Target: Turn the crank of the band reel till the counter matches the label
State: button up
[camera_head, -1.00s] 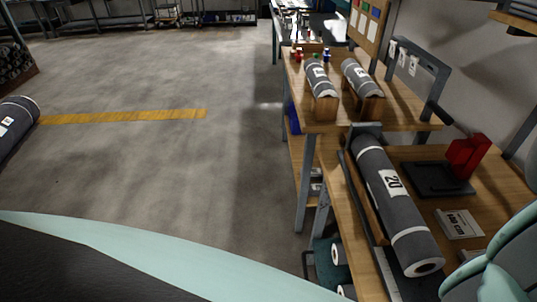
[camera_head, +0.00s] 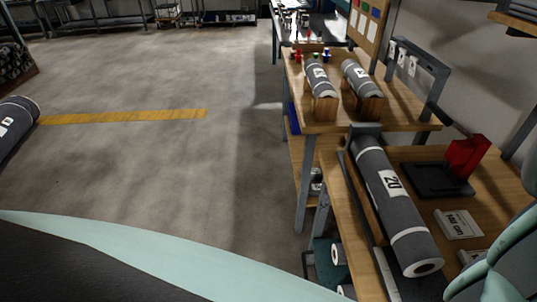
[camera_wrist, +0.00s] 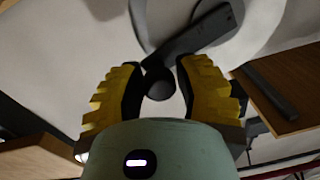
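In the wrist view my gripper (camera_wrist: 160,70) has its two yellow fingers on either side of a round black knob (camera_wrist: 158,84). The knob sits between the dark finger pads; whether they press on it cannot be made out. A dark crank arm (camera_wrist: 203,32) lies just beyond the knob, in front of a pale round reel (camera_wrist: 262,22). In the head view the reel and my gripper do not show. A card with dark print (camera_head: 459,224) lies on the bench, too small to read surely; whether it is the label is unclear. No counter is readable.
A grey roll marked 20 (camera_head: 390,190) lies along the wooden bench (camera_head: 425,208). A red device on a black base (camera_head: 464,157) stands beside it. Two smaller rolls (camera_head: 320,78) rest on wooden blocks behind.

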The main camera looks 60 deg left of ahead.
grip_shut()
jog(key=shift+f, duration=0.1)
